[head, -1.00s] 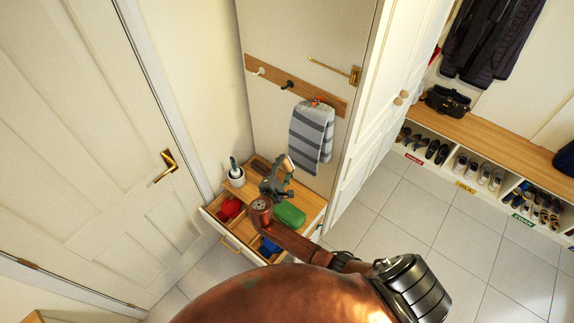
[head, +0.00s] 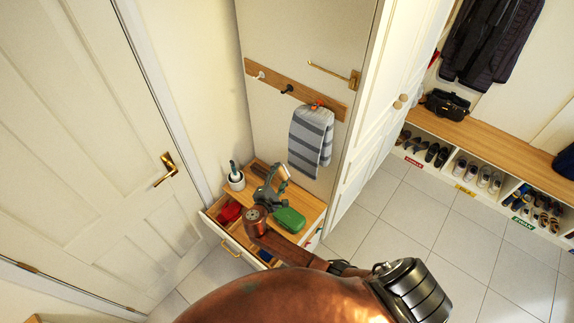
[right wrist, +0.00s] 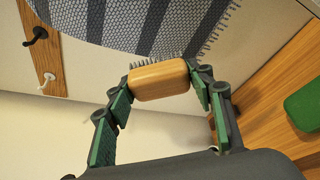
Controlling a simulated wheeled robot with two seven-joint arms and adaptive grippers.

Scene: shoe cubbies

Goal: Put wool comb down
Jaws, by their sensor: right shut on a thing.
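The wool comb shows as a wooden block with a fringe of fine metal teeth (right wrist: 158,80) in the right wrist view. It also shows in the head view (head: 283,172), small and partly covered. My right gripper (right wrist: 160,82) is shut on it, with one finger at each end of the block. In the head view my right gripper (head: 276,178) holds the comb above the wooden top of a small cabinet (head: 312,202). My left gripper is not in view.
On the cabinet top are a green case (head: 289,219) and a white cup (head: 236,180). A drawer (head: 222,234) stands open with a red thing (head: 229,212) inside. A striped towel (head: 311,136) hangs from a hook rail (head: 292,90) behind. Part of the top beside the case is clear.

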